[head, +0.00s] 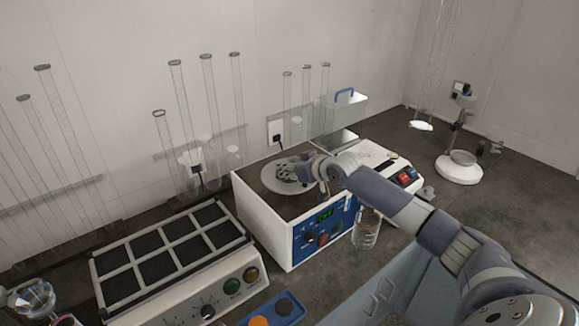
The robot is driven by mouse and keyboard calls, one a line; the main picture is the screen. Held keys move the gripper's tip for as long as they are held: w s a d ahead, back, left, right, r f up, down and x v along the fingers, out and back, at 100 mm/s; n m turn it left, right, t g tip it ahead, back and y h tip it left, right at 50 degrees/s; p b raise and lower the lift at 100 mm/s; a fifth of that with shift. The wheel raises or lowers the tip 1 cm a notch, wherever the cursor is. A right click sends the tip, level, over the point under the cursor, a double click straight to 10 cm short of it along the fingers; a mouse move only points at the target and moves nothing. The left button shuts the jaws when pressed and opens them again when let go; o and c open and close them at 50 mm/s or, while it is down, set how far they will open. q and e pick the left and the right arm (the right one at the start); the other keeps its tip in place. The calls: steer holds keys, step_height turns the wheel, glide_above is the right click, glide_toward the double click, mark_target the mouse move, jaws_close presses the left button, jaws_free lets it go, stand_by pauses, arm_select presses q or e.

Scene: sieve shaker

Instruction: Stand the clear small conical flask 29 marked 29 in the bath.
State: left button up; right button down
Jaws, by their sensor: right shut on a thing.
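The bath (294,248) is a white box with a blue control panel and a brown top, in the middle of the head view. A pale grey round lid (269,179) lies over its top. My right gripper (287,173) is shut at the lid's middle, seemingly on the lid; its fingertips are hard to make out. A clear glass vessel (366,231), possibly the small conical flask 29, stands on the counter just right of the bath, partly behind my right arm. No number on it is legible. My left gripper is out of view.
A white block heater (180,262) with dark square wells stands to the left. A white device with red switches (405,177) is close on the right. Tall glass tubes (181,110) line the wall. A blue tray (284,309) lies in front.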

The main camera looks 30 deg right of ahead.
steer(key=c, duration=1.6)
jaws_free()
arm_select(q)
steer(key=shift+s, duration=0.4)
arm_select(e)
steer(key=shift+o, duration=0.9)
steer(key=shift+s, duration=0.15)
steer(key=b+v, duration=0.2)
steer(key=v, duration=0.7)
steer(key=shift+s+d, duration=0.1)
steer(key=shift+s, duration=0.15)
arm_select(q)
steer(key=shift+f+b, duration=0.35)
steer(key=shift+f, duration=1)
arm_select(e)
steer(key=shift+v, duration=1.2)
steer(key=shift+w+r, duration=0.1)
steer(key=shift+r, duration=0.1)
